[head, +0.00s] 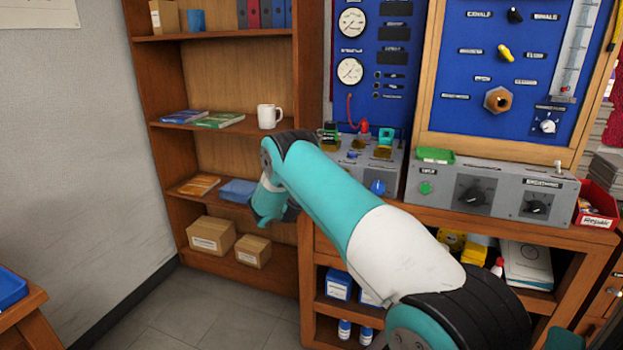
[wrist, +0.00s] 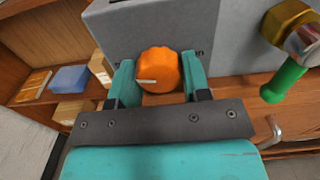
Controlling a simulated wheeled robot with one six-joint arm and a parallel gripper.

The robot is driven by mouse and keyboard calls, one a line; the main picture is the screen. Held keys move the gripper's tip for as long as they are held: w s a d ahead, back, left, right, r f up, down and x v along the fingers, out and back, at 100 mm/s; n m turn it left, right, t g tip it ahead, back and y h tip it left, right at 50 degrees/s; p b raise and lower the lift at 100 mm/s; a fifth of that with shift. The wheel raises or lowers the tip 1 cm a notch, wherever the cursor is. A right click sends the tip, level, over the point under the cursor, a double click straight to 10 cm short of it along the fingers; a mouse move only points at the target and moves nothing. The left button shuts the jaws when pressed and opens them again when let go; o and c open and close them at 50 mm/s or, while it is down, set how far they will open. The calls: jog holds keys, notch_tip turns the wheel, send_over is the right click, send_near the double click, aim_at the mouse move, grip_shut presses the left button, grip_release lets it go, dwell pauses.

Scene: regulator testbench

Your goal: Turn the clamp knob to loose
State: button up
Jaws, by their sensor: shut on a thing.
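An orange scalloped knob (wrist: 160,66) sits on the face of a grey box (wrist: 150,30) in the wrist view. It appears to be the clamp knob. A white pointer line on it points left. My gripper (wrist: 158,76) has one teal finger on each side of the knob and is shut on it. Dark lettering beside the knob is mostly covered by the fingers and cannot be read. In the head view the knob and my fingertips cannot be made out, and my arm crosses the middle of the picture.
A green handle (wrist: 284,80) below a brass fitting (wrist: 289,18) projects close to the right of my gripper. A wooden shelf (head: 235,130) with a white mug (head: 268,116) and boxes stands left of the bench. A grey panel with black dials (head: 475,194) is at right.

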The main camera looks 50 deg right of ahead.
jog(key=shift+a+f+n, duration=0.1)
jog(key=shift+f+n, duration=0.15)
jog(key=shift+n, duration=0.75)
jog(key=o, duration=0.7)
jog(key=shift+o, duration=1.1)
jog(key=shift+r, duration=0.15)
jog(key=b+v, duration=1.3)
jog(key=v, duration=0.4)
jog(key=shift+a, duration=0.15)
